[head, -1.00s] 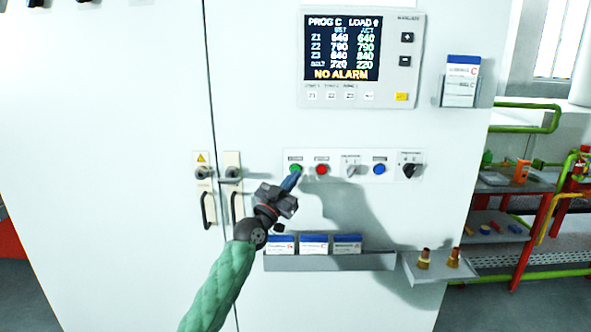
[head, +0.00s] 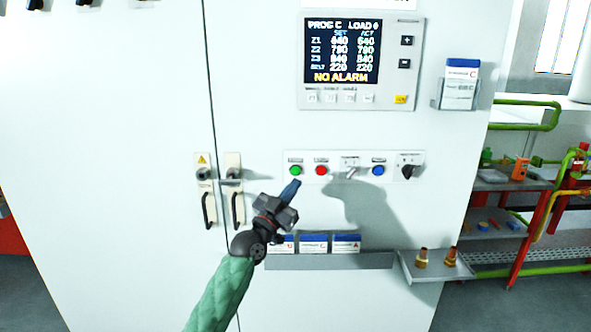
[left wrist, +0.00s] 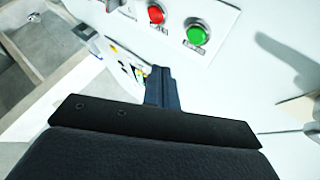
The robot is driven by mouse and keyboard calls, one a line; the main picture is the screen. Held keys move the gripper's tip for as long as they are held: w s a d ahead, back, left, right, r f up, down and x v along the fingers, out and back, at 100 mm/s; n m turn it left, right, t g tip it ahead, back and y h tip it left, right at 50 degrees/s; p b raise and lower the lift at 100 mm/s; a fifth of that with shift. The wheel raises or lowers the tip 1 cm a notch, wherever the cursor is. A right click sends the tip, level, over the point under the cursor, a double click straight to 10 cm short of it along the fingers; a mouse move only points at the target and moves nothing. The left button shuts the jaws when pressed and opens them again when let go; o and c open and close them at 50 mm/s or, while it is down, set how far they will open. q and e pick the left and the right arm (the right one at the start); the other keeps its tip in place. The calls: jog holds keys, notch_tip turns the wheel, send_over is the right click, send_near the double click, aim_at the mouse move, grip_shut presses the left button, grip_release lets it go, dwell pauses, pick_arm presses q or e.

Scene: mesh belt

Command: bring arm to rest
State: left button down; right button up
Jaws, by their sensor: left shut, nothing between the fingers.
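My left gripper (head: 292,188) is shut and empty. Its blue fingertips are in front of the white cabinet (head: 110,150), just below the green button (head: 296,170). In the left wrist view the closed fingers (left wrist: 160,88) show below the green button (left wrist: 197,34) and red button (left wrist: 156,14), apart from both. My left arm (head: 222,292) has a green padded sleeve and comes up from the bottom. My right gripper is in neither view.
The button row holds a red button (head: 321,170), a blue button (head: 378,170) and a black rotary switch (head: 408,171). A display (head: 342,50) reads NO ALARM. Below are a card rack (head: 330,261) and a small shelf (head: 436,270). Door handles (head: 236,207) are left of my gripper.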

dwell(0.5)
